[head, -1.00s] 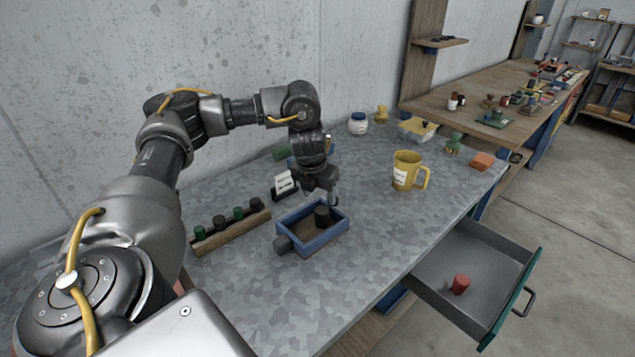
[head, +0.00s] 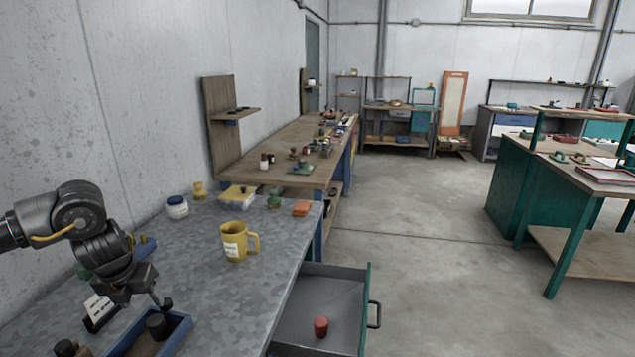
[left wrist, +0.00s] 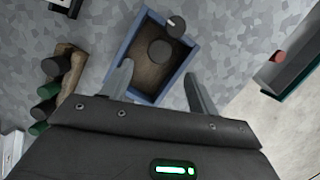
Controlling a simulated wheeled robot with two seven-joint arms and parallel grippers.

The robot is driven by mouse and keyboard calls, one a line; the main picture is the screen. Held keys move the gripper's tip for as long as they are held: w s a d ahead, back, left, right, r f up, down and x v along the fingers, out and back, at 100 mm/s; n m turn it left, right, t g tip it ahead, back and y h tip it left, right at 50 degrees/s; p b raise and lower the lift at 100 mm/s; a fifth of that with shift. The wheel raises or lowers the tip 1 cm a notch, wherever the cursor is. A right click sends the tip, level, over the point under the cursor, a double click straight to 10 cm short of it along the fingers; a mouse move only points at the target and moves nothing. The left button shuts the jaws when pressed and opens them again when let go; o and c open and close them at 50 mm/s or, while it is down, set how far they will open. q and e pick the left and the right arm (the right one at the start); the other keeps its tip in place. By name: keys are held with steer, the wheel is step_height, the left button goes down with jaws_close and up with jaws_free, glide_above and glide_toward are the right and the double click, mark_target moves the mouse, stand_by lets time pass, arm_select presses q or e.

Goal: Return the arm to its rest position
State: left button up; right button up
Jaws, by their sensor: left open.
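My left arm comes in from the left edge of the head view. Its gripper (head: 146,302) points down just above a blue tray (head: 178,337) on the grey metal table (head: 230,290). In the left wrist view the two fingers (left wrist: 158,85) are apart with nothing between them, over the near end of the blue tray (left wrist: 125,48). A dark cylinder (head: 157,326) stands in the tray; it also shows in the wrist view (left wrist: 160,51). Another dark round piece (left wrist: 176,26) is by the tray's upper right rim. My right gripper is not in view.
A yellow mug (head: 234,244) stands on the table. An open drawer (head: 345,300) with a red cylinder (head: 321,327) sticks out at the table's right side. A card holder (head: 100,312) is left of the gripper. Open floor (head: 430,250) lies to the right.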

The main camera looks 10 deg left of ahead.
mark_target(155, 319)
arm_select(q)
steer(key=b+x, duration=0.4)
steer(key=x, duration=0.8)
steer(key=shift+a, duration=0.1)
steer(key=shift+r, duration=0.15)
